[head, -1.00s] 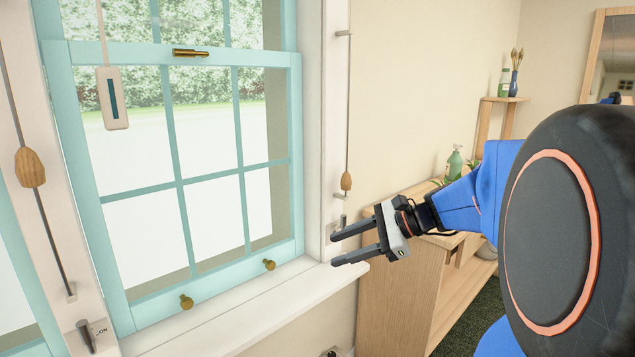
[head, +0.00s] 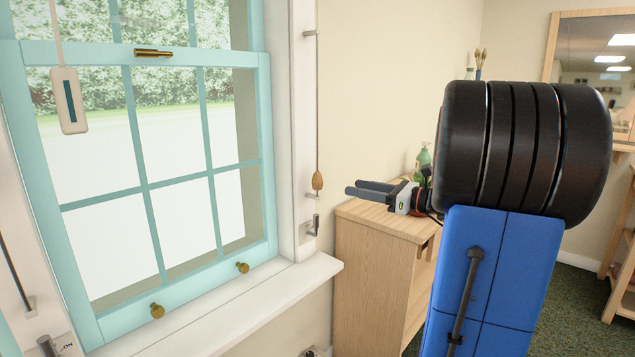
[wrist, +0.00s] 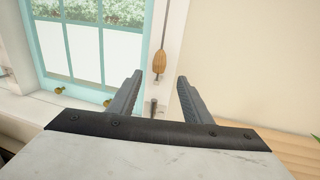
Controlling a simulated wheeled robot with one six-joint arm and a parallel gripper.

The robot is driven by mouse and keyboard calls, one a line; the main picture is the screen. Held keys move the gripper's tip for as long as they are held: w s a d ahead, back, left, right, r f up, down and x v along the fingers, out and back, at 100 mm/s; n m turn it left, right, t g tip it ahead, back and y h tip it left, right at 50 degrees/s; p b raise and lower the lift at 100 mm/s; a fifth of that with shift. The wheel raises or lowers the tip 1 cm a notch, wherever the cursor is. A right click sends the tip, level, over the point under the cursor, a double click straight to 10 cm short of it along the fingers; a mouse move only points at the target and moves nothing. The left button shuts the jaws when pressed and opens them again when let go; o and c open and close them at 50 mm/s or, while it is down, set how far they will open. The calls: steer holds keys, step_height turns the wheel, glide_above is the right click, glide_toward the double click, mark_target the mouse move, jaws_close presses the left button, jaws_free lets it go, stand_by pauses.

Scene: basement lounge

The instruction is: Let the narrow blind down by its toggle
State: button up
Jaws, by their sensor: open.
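A wooden toggle (head: 317,181) hangs on a thin cord along the white frame at the window's right side. It also shows in the wrist view (wrist: 159,63), beyond the fingertips and roughly centred between them. My gripper (head: 356,187) is open and empty, at about the toggle's height and to its right in the head view. In the wrist view its two fingers (wrist: 160,77) reach forward, apart from the toggle. No blind fabric shows in either view.
A small metal lever (head: 313,226) sits below the toggle. The window sill (head: 250,300) juts out beneath. A white tag with a blue strip (head: 69,100) hangs before the window. A wooden cabinet (head: 375,270) stands right of the sill, with a green bottle (head: 423,160) behind my gripper.

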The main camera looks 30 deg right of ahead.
mark_target(318, 180)
steer(key=x, duration=1.4)
steer(key=shift+w, duration=0.15)
jaws_close()
